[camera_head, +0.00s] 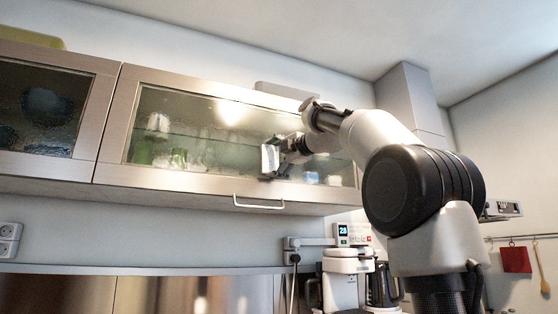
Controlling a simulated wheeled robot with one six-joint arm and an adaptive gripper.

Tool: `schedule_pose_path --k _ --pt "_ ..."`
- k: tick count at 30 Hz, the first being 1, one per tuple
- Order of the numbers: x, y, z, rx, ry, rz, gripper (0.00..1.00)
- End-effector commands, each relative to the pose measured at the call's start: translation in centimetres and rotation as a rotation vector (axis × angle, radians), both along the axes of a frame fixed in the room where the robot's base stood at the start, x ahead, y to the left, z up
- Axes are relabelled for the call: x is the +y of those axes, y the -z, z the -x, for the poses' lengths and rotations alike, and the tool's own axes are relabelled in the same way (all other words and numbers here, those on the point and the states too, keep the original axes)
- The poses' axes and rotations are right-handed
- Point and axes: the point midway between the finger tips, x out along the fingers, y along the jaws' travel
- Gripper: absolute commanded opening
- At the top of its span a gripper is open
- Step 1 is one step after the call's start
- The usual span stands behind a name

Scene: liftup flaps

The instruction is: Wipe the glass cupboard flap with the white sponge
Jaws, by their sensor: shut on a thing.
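The glass cupboard flap (205,111) is the wide wall-cupboard door in the middle of the head view. It has a metal frame, a pane with glassware behind it and a bar handle at its lower edge. The flap looks closed. The white sponge (269,158) is at the right half of the pane, upright and close against the glass. I cannot tell for sure whether it touches. My gripper (273,160) is shut on the sponge. My arm comes in from the right and hides the flap's right upper corner.
A second glass-fronted cupboard (45,104) adjoins on the left. The handle (259,203) sticks out below the pane. A coffee machine (348,272) stands below. The pane's left part is unobstructed.

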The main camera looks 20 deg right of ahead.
Motion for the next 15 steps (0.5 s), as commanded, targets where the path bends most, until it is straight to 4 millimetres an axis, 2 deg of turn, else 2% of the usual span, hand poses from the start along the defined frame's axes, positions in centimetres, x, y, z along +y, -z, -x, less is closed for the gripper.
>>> schedule_pose_path --k 6,15 --pt "2.2 0.0 -0.1 0.0 -0.004 0.0 0.69" --pt "3.6 0.1 -0.2 0.001 -0.005 -0.001 0.69"
